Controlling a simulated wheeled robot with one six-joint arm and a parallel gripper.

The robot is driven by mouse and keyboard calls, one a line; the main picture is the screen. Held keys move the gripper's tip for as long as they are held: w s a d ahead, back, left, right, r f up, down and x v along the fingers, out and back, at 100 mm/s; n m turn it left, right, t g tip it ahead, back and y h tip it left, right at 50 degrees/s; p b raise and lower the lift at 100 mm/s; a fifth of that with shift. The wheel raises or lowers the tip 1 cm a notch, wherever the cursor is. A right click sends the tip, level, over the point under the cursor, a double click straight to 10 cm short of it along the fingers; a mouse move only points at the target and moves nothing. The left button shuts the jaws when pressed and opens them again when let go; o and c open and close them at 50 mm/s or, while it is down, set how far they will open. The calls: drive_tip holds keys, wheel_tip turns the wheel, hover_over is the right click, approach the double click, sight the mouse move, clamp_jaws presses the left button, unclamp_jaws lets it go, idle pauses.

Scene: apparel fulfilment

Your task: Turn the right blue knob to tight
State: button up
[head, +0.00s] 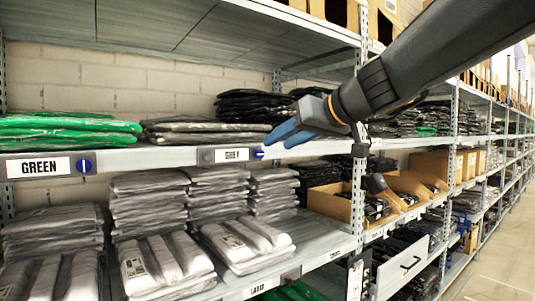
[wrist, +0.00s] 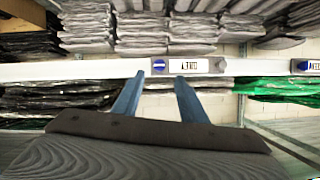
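The right blue knob (head: 259,153) is on the shelf's front rail, at the right end of the GREY label holder (head: 232,154). It has a pale line across its face. In the upside-down wrist view the same knob (wrist: 160,66) shows just beyond and between my fingertips. My gripper (head: 273,142) reaches in from the upper right, its blue fingers just beside the knob. In the wrist view my gripper (wrist: 159,79) has its fingers apart with nothing between them. I cannot tell whether they touch the knob. The left blue knob (head: 84,166) sits beside the GREEN label (head: 40,167).
Bagged green garments (head: 65,127) and dark garments lie on the shelf above the rail. Stacks of grey bagged garments (head: 150,205) fill the shelf below. A shelf upright (head: 359,190) stands right of the knob. The aisle floor (head: 505,250) is clear at the right.

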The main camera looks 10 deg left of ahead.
sight(261, 154)
drive_tip(key=p+x, duration=0.2)
drive_tip(key=x, duration=0.5)
drive_tip(key=shift+w+f, duration=0.1)
drive_tip(key=shift+f, duration=0.05)
clamp_jaws()
